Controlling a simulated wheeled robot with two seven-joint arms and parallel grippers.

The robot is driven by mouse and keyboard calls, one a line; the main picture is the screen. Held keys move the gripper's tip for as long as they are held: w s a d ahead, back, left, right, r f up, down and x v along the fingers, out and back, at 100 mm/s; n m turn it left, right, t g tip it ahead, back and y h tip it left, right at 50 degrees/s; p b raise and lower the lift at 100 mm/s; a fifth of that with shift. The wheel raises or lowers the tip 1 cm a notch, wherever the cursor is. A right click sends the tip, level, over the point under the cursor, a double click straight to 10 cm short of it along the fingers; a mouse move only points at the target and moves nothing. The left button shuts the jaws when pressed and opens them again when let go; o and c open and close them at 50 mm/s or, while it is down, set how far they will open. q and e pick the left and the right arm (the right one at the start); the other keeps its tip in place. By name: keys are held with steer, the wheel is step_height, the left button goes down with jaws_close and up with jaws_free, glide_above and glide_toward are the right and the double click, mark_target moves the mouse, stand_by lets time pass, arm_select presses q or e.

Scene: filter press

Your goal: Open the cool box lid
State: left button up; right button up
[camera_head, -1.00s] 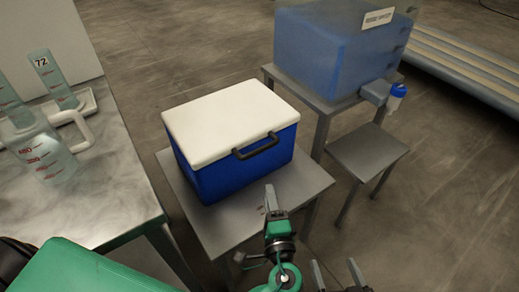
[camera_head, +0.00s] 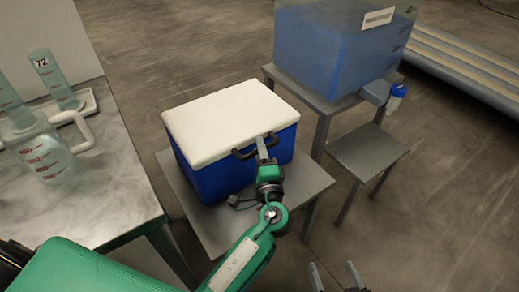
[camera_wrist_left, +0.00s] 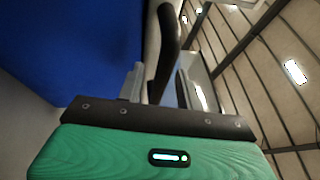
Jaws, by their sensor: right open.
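The cool box (camera_head: 215,180) is a blue box with a white lid (camera_head: 230,118), and the lid is down. A dark handle (camera_head: 243,153) is on its front, at the lid's edge. My left gripper (camera_head: 262,146) is at the handle's right part. In the left wrist view the dark handle (camera_wrist_left: 168,40) passes between the two fingers of my left gripper (camera_wrist_left: 160,88), which stand apart with small gaps beside it. The blue box wall (camera_wrist_left: 70,45) fills the upper left there. My right gripper (camera_head: 335,275) is open and empty at the bottom edge.
The cool box stands on a small grey table (camera_head: 305,190). A metal bench (camera_head: 110,190) with a jug (camera_head: 45,155) and cylinders is on the left. A large blue-filled tank (camera_head: 335,55) on a stand and a low grey stool (camera_head: 367,152) are on the right.

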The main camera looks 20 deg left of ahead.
arm_select(q)
steer(key=shift+w+a, duration=0.1)
steer(key=shift+w, duration=0.15)
jaws_close()
steer(key=shift+r, duration=0.15)
